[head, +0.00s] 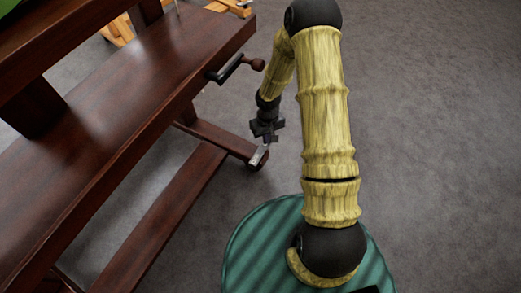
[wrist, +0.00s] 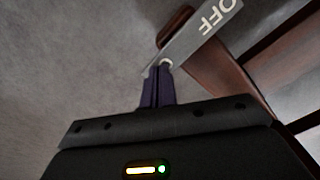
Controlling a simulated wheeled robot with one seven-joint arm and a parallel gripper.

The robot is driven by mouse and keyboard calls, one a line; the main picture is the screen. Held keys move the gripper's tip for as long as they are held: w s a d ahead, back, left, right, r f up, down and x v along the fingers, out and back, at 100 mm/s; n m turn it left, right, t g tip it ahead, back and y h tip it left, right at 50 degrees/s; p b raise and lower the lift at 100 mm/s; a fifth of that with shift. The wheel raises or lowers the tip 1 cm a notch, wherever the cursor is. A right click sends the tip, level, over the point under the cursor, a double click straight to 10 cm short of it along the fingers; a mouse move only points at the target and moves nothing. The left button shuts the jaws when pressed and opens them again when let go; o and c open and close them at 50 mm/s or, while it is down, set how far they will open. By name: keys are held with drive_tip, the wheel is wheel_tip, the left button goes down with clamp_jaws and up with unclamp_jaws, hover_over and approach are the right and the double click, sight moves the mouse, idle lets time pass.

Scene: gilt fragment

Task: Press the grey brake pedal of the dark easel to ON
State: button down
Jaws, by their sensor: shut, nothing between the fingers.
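The dark easel (head: 95,130) is reddish-brown wood and fills the left of the head view. Its grey brake pedal (head: 259,154) is a small plate at the end of a low foot beam. In the wrist view the pedal (wrist: 205,33) is a flat grey bar with the word OFF, upside down. My gripper (head: 267,141) points down at the pedal. In the wrist view my gripper (wrist: 157,82) has its dark fingers together and empty, with the tips at the pedal's near end. I cannot tell whether they touch it. The fingers hide part of that end.
A black crank handle (head: 228,69) with a brown knob sticks out from the easel near my arm. Dark wooden beams (wrist: 280,70) lie right of the pedal in the wrist view. Light wooden legs (head: 118,30) stand behind the easel. The grey carpet (head: 440,130) to the right is clear.

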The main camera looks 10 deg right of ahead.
drive_tip(key=shift+r+p, duration=3.45)
